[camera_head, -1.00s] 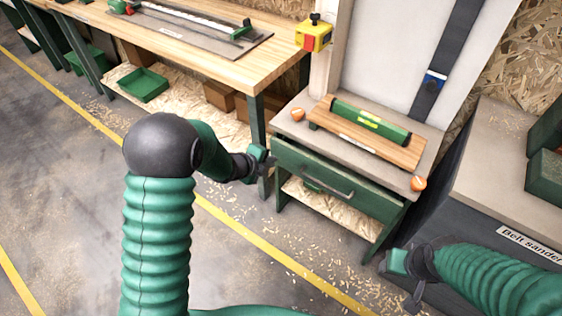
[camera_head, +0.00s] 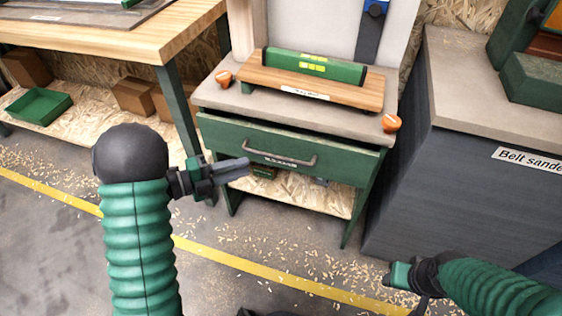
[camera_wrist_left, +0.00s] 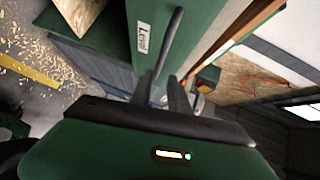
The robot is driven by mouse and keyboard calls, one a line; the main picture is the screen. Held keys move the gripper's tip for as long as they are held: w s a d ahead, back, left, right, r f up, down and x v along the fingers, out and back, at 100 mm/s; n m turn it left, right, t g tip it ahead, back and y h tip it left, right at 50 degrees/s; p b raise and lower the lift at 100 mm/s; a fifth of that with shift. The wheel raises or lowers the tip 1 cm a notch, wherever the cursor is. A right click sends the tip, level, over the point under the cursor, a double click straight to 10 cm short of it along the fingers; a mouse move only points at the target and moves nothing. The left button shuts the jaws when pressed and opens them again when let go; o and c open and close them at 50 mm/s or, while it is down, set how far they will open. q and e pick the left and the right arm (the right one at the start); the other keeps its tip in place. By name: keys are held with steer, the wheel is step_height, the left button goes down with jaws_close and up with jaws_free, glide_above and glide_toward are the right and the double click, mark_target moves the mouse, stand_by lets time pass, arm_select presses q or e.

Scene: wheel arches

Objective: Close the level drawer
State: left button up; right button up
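The level drawer (camera_head: 250,141) has a green front with a curved metal handle (camera_head: 280,158). It sits under the grey top of a small green stand and is slightly out, with a dark gap above its front. In the left wrist view the drawer front (camera_wrist_left: 139,55) carries a "Level" label, and the handle (camera_wrist_left: 168,45) lies just beyond the fingers. My left gripper (camera_head: 246,166) is left of the handle, pointing right. Its fingers (camera_wrist_left: 161,95) are apart with nothing visible between them. My right gripper (camera_head: 410,284) is low at the right, away from the drawer; its fingers are unclear.
A green level (camera_head: 315,68) rests on a wooden board (camera_head: 345,92) on the stand top, with orange knobs at its corners. A wooden workbench (camera_head: 120,40) stands left, and a grey belt sander cabinet (camera_head: 445,185) right. The floor in front is clear except for shavings.

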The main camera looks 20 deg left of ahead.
mark_target(277, 159)
arm_select(q)
steer(key=b+x, duration=0.1)
steer(key=x, duration=0.4)
steer(key=b+x, duration=0.2)
steer(key=x, duration=0.4)
steer(key=shift+a+f, duration=0.15)
steer(key=shift+f, duration=0.05)
steer(key=shift+w+d+r, duration=0.1)
steer(key=shift+w+d, duration=0.1)
steer(key=shift+w, duration=0.05)
steer(key=shift+c, duration=0.2)
jaws_close()
steer(key=shift+s, duration=0.1)
